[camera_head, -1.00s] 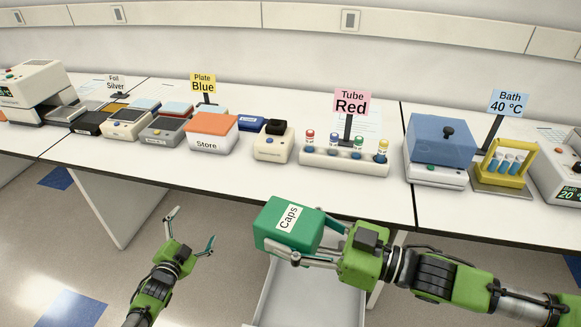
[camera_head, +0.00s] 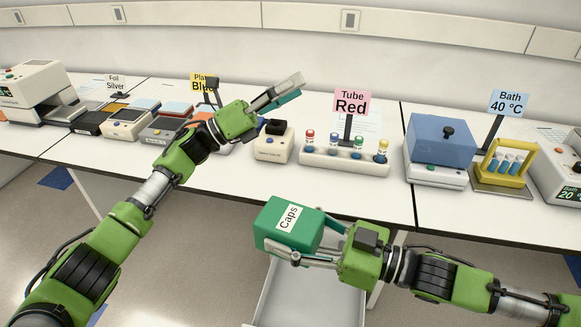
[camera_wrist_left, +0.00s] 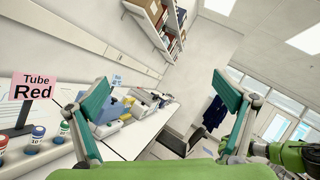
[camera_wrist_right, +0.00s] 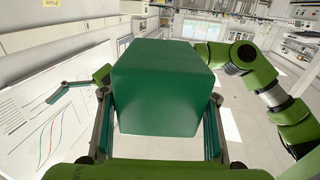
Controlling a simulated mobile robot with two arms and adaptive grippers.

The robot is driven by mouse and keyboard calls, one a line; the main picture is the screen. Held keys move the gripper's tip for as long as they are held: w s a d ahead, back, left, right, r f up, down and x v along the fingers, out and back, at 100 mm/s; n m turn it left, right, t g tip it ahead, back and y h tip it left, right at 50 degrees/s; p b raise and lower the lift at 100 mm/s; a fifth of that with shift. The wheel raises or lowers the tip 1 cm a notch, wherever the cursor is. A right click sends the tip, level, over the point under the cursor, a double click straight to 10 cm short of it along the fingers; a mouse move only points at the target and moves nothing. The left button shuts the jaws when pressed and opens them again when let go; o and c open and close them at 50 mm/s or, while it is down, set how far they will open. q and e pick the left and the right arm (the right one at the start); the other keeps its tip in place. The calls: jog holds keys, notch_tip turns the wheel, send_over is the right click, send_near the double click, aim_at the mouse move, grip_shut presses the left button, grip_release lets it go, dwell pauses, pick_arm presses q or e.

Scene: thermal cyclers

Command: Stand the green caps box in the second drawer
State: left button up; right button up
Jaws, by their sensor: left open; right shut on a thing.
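The green caps box (camera_head: 290,226), with a white "Caps" label, is held by my right gripper (camera_head: 318,246). It is in front of the bench edge, above a pale open drawer (camera_head: 300,290) whose inside is partly hidden by the box and arm. In the right wrist view the green box (camera_wrist_right: 160,88) sits between both fingers (camera_wrist_right: 158,125). My left gripper (camera_head: 282,92) is raised over the bench, left of the Tube Red sign, open and empty. Its spread fingers also show in the left wrist view (camera_wrist_left: 165,115). I cannot tell which drawer is the second.
The white bench (camera_head: 230,177) carries a rack of coloured-cap tubes (camera_head: 345,160), a blue-lidded bath (camera_head: 440,140), a yellow tube holder (camera_head: 510,162) and a small cream device (camera_head: 273,142). My left arm hides part of the Store box. Floor space is clear left of the drawer.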

pick_arm(q)
jog(key=s+d+r+m+g+y, duration=0.3)
jog(key=s+d+r+m+g, duration=0.2)
jog(key=s+d+m+g, duration=0.65)
jog(key=s+f+m+y, duration=0.1)
jog(key=s+m+y, duration=0.4)
jog(key=s+m, duration=0.35)
jog(key=m+t+y, duration=0.6)
jog(key=m+y, duration=0.8)
send_over(290, 218)
notch_tip(290, 218, down, 8)
jog(key=r, duration=0.1)
notch_tip(290, 218, down, 12)
